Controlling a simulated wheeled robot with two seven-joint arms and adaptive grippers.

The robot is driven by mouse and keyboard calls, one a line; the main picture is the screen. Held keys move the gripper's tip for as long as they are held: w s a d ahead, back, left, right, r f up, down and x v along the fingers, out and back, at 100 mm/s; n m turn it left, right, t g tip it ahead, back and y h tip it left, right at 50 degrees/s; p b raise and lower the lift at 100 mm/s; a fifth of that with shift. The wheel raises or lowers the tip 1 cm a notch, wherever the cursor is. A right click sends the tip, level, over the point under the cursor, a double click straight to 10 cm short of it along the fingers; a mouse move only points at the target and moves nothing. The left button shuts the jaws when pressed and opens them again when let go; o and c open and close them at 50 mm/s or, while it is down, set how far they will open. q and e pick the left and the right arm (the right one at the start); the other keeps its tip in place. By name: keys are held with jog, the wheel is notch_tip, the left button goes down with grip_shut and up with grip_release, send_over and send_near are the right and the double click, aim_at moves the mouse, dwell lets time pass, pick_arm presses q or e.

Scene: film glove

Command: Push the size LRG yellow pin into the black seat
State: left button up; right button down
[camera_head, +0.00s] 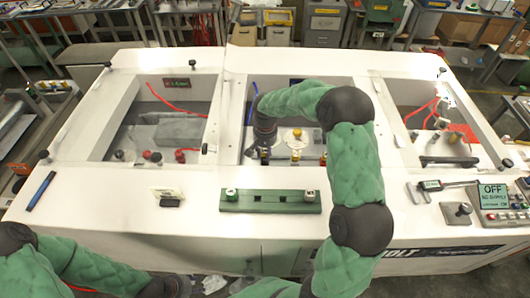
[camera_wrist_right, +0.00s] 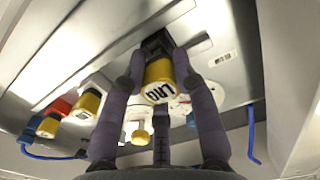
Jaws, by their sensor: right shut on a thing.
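The yellow pin marked LRG (camera_wrist_right: 160,80) is in the right wrist view, between the dark fingers of my right gripper (camera_wrist_right: 162,72), which is shut on it. The black seat (camera_wrist_right: 155,44) shows just beyond the pin's far end. The pin lines up with it, but I cannot tell how deep it sits. In the head view my right gripper (camera_head: 262,152) reaches down into the middle bay, and its fingertips and the held pin are hard to make out. My left gripper (camera_head: 172,288) is at the bottom edge, low in front of the bench; its fingers are not clear.
Other yellow-ended pins (camera_wrist_right: 90,100) stand nearby, and a smaller yellow knob (camera_wrist_right: 140,134) is close to the fingers. The white bench (camera_head: 110,187) has walls around each bay. A green block (camera_head: 270,201) lies at its front, with a control box (camera_head: 496,200) at right.

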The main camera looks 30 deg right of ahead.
aim_at(265, 150)
jog(key=shift+f+b, duration=0.55)
jog(key=shift+f, duration=0.25)
jog(key=c, duration=0.9)
grip_release()
notch_tip(265, 150, up, 12)
jog(key=shift+r, duration=0.1)
